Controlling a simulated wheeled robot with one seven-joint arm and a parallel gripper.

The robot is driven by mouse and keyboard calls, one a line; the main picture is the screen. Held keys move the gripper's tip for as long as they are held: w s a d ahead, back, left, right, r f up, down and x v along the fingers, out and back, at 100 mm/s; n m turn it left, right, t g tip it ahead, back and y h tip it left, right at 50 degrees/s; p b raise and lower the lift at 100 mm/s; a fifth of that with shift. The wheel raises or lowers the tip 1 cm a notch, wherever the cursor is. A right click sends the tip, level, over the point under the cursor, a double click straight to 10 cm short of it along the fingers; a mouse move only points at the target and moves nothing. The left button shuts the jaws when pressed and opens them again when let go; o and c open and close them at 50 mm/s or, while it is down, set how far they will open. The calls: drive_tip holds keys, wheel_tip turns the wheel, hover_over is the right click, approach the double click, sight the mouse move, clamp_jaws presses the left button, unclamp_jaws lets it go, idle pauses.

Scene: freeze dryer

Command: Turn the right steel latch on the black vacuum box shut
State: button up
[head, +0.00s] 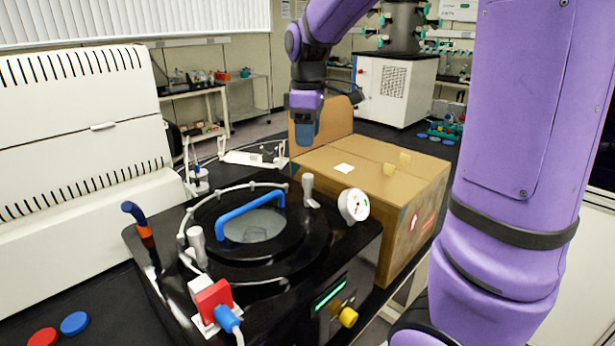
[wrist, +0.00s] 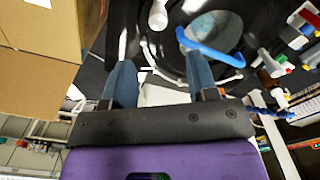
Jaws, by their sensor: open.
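The black vacuum box (head: 350,250) stands on the dark bench, with a round lid and a blue handle (head: 250,203) on top. The right steel latch (head: 309,190) is a short grey cylinder at the lid's back right edge. It also shows at the top of the wrist view (wrist: 157,14). The left steel latch (head: 196,246) stands at the lid's front left. My gripper (head: 304,138) is open and empty, pointing down above and behind the right latch, apart from it. In the wrist view its two blue fingers (wrist: 157,62) are spread, with the latch beyond them.
A white dial gauge (head: 353,205) stands just right of the right latch. A cardboard box (head: 415,200) sits close on the right, its flap raised behind my gripper. A red-and-blue plug (head: 214,302) and an orange-and-blue valve (head: 140,225) are at the left. A large white machine (head: 80,150) stands farther left.

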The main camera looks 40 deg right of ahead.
sight(308, 175)
drive_tip(key=shift+w+f, duration=0.15)
drive_tip(key=shift+f, duration=0.25)
wheel_tip(308, 175, down, 10)
drive_tip(key=shift+f, duration=0.15)
drive_tip(key=shift+d, duration=0.1)
drive_tip(key=c, duration=0.9)
